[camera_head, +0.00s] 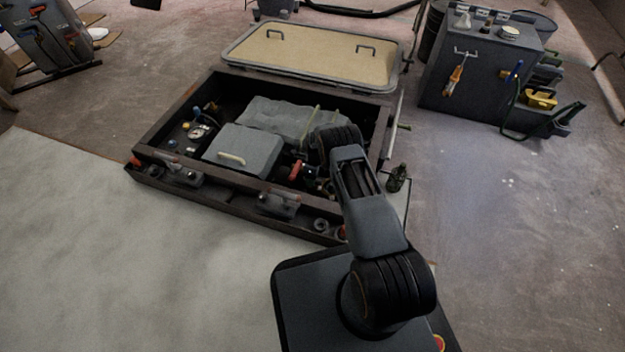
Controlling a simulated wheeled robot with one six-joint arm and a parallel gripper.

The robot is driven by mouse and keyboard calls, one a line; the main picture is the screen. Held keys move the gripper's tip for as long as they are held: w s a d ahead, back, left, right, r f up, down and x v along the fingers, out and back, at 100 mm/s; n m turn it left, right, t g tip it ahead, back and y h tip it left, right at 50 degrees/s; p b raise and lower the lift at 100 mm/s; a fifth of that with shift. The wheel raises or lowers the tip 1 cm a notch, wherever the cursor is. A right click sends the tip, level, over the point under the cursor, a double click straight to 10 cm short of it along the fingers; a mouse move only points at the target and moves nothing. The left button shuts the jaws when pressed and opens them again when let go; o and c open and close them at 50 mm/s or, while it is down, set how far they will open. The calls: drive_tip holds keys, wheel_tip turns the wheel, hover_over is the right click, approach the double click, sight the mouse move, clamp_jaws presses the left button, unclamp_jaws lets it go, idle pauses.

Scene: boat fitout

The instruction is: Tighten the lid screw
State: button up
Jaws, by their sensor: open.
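A grey lidded box (255,143) with a pale handle (232,159) sits inside a dark open frame (180,106) in the head view. A larger grey block (285,112) lies behind it. I cannot make out a lid screw on either. My arm reaches up over the right part of the frame and bends at a dark joint. The end of the arm with my gripper is hidden behind the arm link or lost among dark parts. A red-handled part (296,170) shows just left of the arm, inside the frame.
A large tan panel with two handles (310,55) lies behind the frame. A dark cabinet (470,80) with hung tools stands at right. A small dark object (397,177) stands right of my arm. The floor at right is open.

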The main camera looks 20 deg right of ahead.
wheel_tip(320, 180, up, 12)
drive_tip(key=w+d+p, duration=0.1)
drive_tip(key=w+p, duration=0.1)
drive_tip(key=p, duration=0.2)
drive_tip(key=shift+d+f, duration=0.15)
drive_tip(key=s+r+n+t+p, duration=0.15)
drive_tip(key=r+n+p, duration=0.35)
drive_tip(key=r, duration=1)
drive_tip(key=s+a+r+n+p, duration=0.15)
drive_tip(key=r+p, duration=0.55)
drive_tip(key=r, duration=0.8)
drive_tip(key=s+r+n+t+p, duration=0.1)
drive_tip(key=s+r+n+p, duration=0.35)
drive_tip(key=r, duration=1.05)
drive_tip(key=s+r+n+t+p, duration=0.1)
drive_tip(key=s+r+n+p, duration=0.6)
drive_tip(key=r, duration=0.8)
drive_tip(key=s+r+n+t+h+p, duration=0.1)
drive_tip(key=s+r+n+t+p, duration=0.1)
drive_tip(key=s+r+n+p, duration=0.5)
drive_tip(key=shift+s+a+r+p, duration=0.3)
drive_tip(key=shift+s+r+p, duration=3)
drive_tip(key=shift+s+r, duration=0.85)
drive_tip(key=shift+s+f, duration=0.1)
drive_tip(key=shift+f, duration=0.05)
